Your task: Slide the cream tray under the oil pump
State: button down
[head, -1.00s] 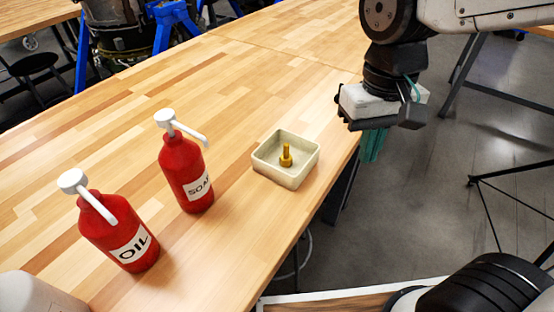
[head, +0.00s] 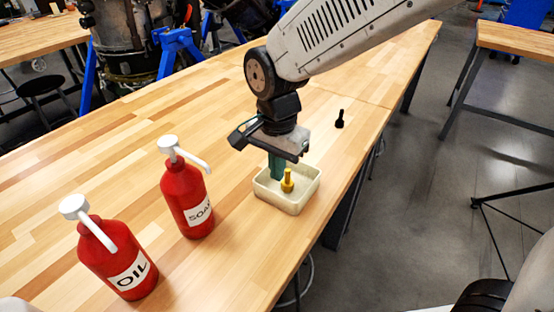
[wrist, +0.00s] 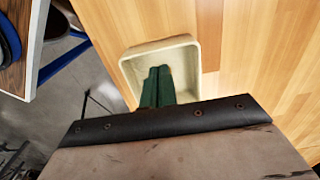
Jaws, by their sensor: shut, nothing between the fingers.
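The cream tray (head: 291,203) sits on the wooden table near its right edge, with a brass bolt-like piece (head: 287,181) standing in it. My gripper (head: 276,172) points down over the tray, its green fingers together and empty, beside the brass piece. In the wrist view the fingers (wrist: 157,86) overlap the tray (wrist: 186,47) and hide part of its inside; whether they touch its floor or wall I cannot tell. The red oil pump bottle (head: 117,258), labelled OIL, stands upright at the lower left, its white spout pointing right and down.
A red soap pump bottle (head: 187,200) stands between the oil pump and the tray. A small black bolt-like piece (head: 340,119) stands on the table behind the tray. The table's right edge is close to the tray. The table top in front of the tray looks clear.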

aim_at(277, 187)
notch_tip(277, 187, down, 6)
jog(key=shift+r, duration=0.2)
